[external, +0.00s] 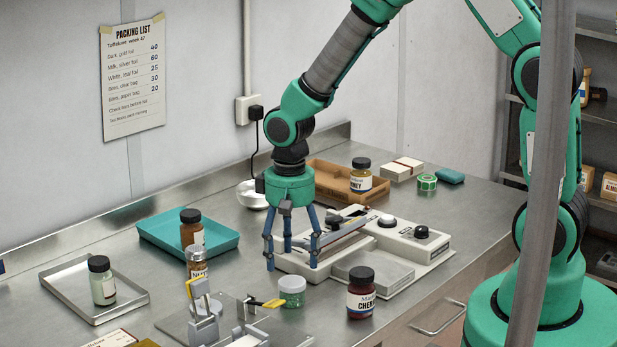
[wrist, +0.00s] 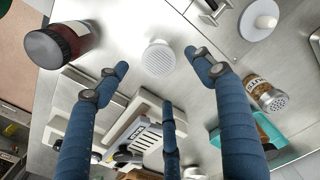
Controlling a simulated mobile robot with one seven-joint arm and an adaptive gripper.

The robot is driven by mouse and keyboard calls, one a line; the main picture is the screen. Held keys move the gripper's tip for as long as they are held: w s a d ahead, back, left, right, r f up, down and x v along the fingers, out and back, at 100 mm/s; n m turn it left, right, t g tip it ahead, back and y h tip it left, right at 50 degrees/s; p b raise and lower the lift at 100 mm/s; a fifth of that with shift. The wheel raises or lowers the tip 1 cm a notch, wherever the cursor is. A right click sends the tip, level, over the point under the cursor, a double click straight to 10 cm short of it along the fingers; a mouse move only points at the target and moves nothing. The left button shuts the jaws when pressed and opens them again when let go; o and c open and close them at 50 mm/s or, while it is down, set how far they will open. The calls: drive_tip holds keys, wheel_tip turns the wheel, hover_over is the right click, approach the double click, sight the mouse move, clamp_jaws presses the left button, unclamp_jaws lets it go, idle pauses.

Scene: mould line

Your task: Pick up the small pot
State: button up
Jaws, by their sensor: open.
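The small pot (external: 292,291) is a short green jar with a pale lid, upright on the steel bench in the external view. In the wrist view its pale ribbed round lid (wrist: 159,57) shows from above, just beyond my fingertips. My gripper (external: 292,260) points down with its three blue fingers spread and nothing between them. It hangs above and behind the pot, near the white sealing machine. In the wrist view my gripper (wrist: 158,85) has fingers at left, right and bottom middle, apart from the pot.
A dark-lidded cherry jar (external: 361,293) stands right of the pot. A metal clamp fixture (external: 203,318) with a yellow-handled lever (external: 267,303) is close on its left. A nut shaker jar (external: 199,263) stands farther left. The white sealing machine (external: 300,264) lies behind the pot.

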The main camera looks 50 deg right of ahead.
sight(292, 281)
drive_tip(key=shift+f, duration=1.7)
drive_tip(key=shift+s+f+b, duration=0.15)
drive_tip(key=shift+f+b, duration=0.3)
drive_tip(key=shift+f, duration=2.15)
drive_tip(key=c, duration=1.4)
drive_tip(key=shift+o, duration=0.2)
drive_tip(key=shift+r, duration=0.1)
drive_tip(key=shift+r+p, duration=0.55)
drive_tip(key=shift+r, duration=4.4)
